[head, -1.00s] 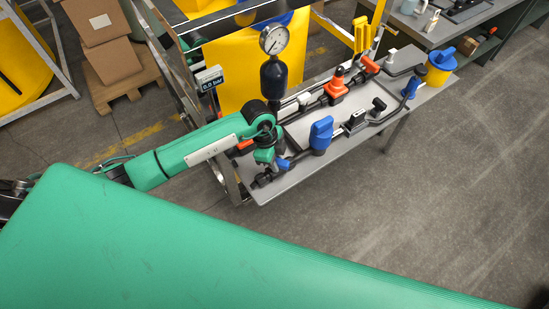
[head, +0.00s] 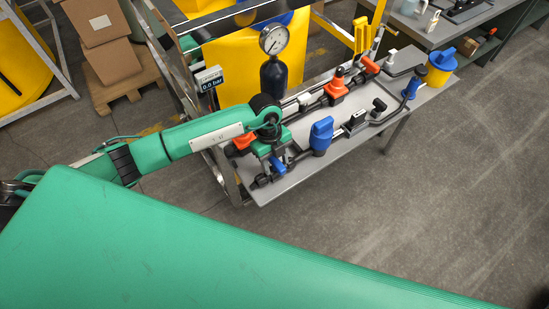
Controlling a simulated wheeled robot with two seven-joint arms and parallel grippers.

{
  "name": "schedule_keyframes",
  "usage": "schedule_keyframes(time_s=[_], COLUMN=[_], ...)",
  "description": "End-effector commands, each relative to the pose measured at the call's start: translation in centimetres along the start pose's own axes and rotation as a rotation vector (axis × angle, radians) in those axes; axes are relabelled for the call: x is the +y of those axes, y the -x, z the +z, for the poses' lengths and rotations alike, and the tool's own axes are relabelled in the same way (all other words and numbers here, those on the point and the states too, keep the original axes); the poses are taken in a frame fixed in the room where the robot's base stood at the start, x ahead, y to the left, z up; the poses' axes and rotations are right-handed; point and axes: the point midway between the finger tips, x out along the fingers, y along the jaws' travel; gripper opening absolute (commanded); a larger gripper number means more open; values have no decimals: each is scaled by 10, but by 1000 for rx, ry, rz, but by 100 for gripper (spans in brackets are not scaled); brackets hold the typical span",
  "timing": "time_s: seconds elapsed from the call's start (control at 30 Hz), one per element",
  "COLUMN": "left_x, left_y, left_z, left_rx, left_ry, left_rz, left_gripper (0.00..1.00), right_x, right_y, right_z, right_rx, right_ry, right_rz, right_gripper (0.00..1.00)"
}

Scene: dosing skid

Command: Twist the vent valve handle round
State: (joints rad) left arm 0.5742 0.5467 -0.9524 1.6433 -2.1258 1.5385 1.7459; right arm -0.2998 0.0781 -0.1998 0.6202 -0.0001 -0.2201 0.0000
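My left gripper (head: 278,162) hangs over the near left end of the grey skid table (head: 330,158), among the pipe fittings. My green wrist hides most of its fingers, so I cannot see whether they are open or touch anything. Close to its right stands a blue valve handle (head: 321,133), upright on the front pipe line. An orange fitting (head: 242,141) shows just left of my wrist. Another orange valve (head: 335,88) sits on the rear line. No readable label tells which handle is the vent valve's. My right gripper is out of view.
A round pressure gauge (head: 273,40) on a dark vessel (head: 274,78) stands behind my wrist. A small display (head: 209,79) reads about 0.0 bar. A yellow pot with a blue lid (head: 441,66) stands at the far right end. The floor in front is clear.

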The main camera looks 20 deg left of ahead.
Motion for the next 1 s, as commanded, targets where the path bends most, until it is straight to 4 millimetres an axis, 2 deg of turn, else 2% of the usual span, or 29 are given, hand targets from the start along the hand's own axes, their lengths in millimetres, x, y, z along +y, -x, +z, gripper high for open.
schedule_keyframes(time_s=[0.37, 1.0], left_x=[0, 0], left_y=[4, 64], left_z=[-1, -16], left_rx=[0, -1], left_ry=[1, 1], left_rz=[-1, 0], left_gripper=[58, 58], right_x=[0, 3], right_y=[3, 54], right_z=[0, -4], right_rx=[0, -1], right_ry=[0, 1], right_rz=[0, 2], right_gripper=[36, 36])
